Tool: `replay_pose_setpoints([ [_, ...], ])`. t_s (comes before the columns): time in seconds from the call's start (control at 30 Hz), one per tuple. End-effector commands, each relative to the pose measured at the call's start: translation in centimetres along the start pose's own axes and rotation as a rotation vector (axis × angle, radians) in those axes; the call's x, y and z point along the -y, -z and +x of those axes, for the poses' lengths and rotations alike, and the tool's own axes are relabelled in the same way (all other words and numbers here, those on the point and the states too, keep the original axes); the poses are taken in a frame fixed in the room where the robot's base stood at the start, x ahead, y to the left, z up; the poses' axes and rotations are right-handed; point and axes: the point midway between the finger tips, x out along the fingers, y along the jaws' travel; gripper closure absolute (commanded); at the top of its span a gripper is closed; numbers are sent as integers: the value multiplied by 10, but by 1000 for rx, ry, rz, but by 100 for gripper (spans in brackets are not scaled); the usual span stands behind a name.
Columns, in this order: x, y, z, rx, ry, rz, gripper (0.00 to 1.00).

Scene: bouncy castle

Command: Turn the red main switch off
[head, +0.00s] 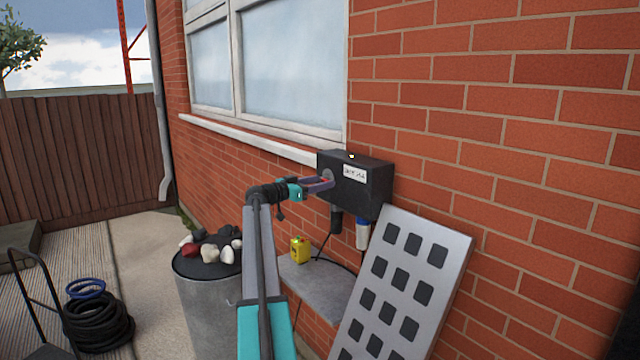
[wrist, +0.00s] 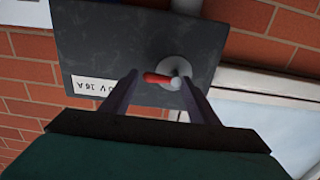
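The red main switch (wrist: 160,79) is a short red lever on a round grey disc (wrist: 176,68). It sits on the face of a black box (head: 378,184) with a white label, mounted on the brick wall. In the wrist view the lever lies roughly level and points left. My gripper (wrist: 160,82) is open, with one finger on each side of the lever. I cannot tell whether either finger touches it. In the head view my gripper (head: 322,183) is at the left part of the box's face and mostly hides the switch.
A panel with dark square holes (head: 452,283) leans on the wall below right. A grey ledge (head: 325,287) holds a yellow box (head: 300,249). A metal drum (head: 208,301) carries several stones. Plugs (head: 362,234) hang under the box. A window (head: 290,60) is above left.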

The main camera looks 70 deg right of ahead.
Motion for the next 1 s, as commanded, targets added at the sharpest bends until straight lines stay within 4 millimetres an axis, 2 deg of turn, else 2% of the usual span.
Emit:
replay_pose_setpoints([
  [0.03,-1,0,0,0,-4,0,57],
  [0.13,-2,0,0,1,-6,0,73],
  [0.2,-1,0,5,1,-9,-1,73],
  [0.57,-5,-2,1,2,-12,43,73],
  [1.0,-4,-12,1,2,-12,312,73],
])
